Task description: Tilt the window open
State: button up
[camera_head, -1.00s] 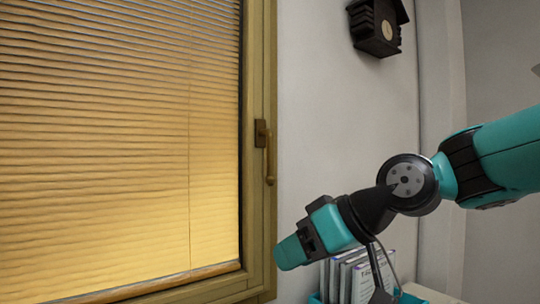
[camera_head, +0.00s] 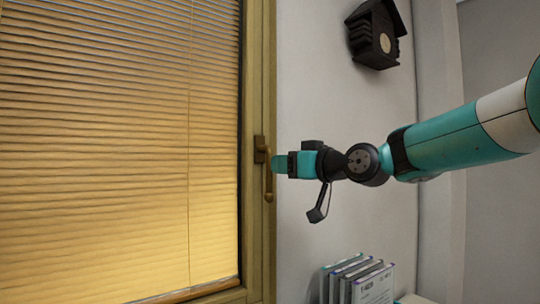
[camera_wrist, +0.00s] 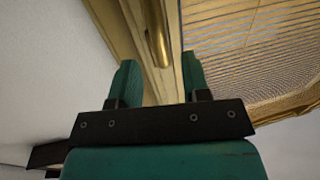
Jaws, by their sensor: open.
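The window (camera_head: 258,70) fills the left of the head view, with a golden wooden frame and a lowered blind. Its handle (camera_head: 268,184) hangs straight down from a dark plate on the right side of the frame. My gripper (camera_head: 277,165) is level with the upper part of the handle, just right of it. In the wrist view the handle (camera_wrist: 158,45) shows as a golden bar ahead of and between the fingertips of my gripper (camera_wrist: 160,78). The two teal fingers are apart and nothing is held. Whether they touch the handle cannot be told.
A dark cuckoo clock (camera_head: 376,35) hangs on the wall at upper right. Upright folders (camera_head: 358,280) stand below my arm. The bare wall (camera_head: 310,90) around the arm is clear. The blind (camera_head: 110,150) covers the glass.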

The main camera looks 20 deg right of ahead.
aim_at(269, 191)
jog(key=p+x, duration=0.1)
jog(key=x, duration=0.4)
jog(key=shift+w+a+p, duration=0.15)
jog(key=shift+w+p, duration=0.05)
jog(key=shift+p, duration=0.15)
grip_shut()
